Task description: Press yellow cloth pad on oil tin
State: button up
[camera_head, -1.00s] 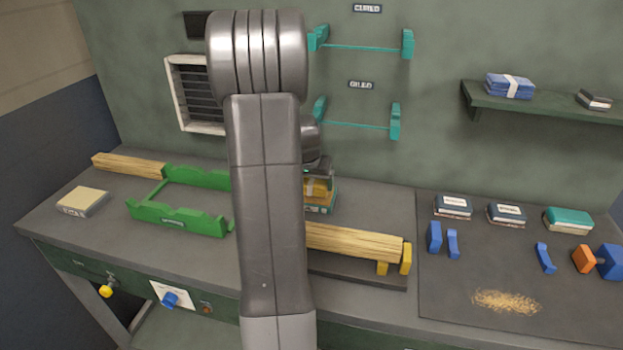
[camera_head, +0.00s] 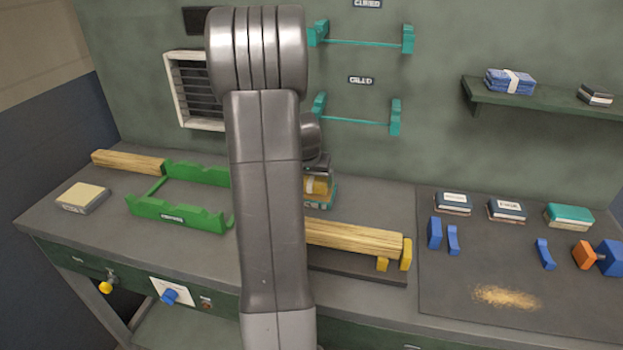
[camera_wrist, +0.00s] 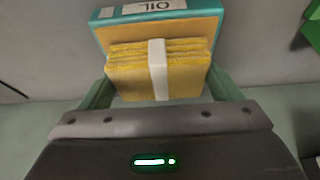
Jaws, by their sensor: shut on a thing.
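The yellow cloth pad (camera_wrist: 185,75), a folded stack with a white band, is between the fingers of my gripper (camera_wrist: 160,88) in the wrist view. My gripper is shut on it. The oil tin (camera_wrist: 128,14), teal with a white label reading OIL and an orange-tan top, is just beyond and under the pad in that view. Whether the pad touches the tin cannot be told. In the head view the pad (camera_head: 318,185) shows just above the tin (camera_head: 322,203), right of my arm, which hides most of my gripper.
A green cradle (camera_head: 180,217) stands left of my arm. A wooden length (camera_head: 355,239) lies on a dark base in front of the tin. A beige block (camera_head: 83,196) sits at far left. Blue holders (camera_head: 434,233) and several pads stand on the dark mat at right.

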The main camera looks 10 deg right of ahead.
aim_at(312, 179)
jog(key=shift+s+f+b, duration=0.1)
jog(key=shift+f+b, duration=0.4)
dwell(1.6)
jog(key=shift+r+p, duration=2.25)
jog(key=shift+r, duration=1.35)
